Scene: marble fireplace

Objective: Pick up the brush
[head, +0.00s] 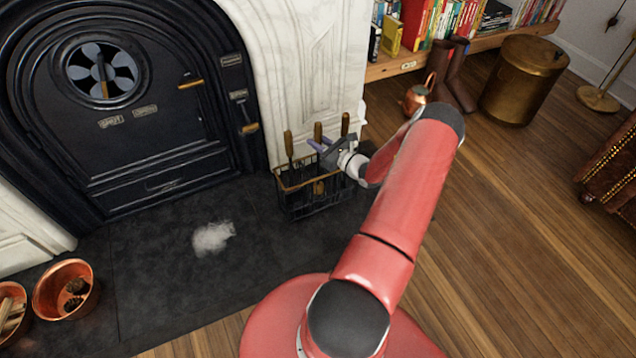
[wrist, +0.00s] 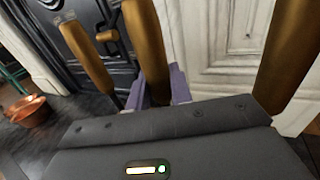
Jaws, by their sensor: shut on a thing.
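A wire rack (head: 312,205) on the dark hearth holds several wooden-handled tools standing upright. The brush (head: 318,131) appears to be the middle one; its lower end is partly hidden by the rack. My gripper (head: 322,150) reaches in from the right, with its purple fingers around the middle handle. In the wrist view the brush handle (wrist: 150,50) rises between the purple fingertips, which are shut on it. The left handle (head: 289,144) and right handle (head: 345,124) stand on either side of my gripper. The brush still stands within the rack.
A black stove door (head: 150,150) and a white marble surround (head: 305,60) stand behind the rack. A pale ash pile (head: 213,238) lies on the hearth. Copper buckets (head: 50,300) stand at the lower left, a copper kettle (head: 415,99) and boots at the right. Open wooden floor lies right.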

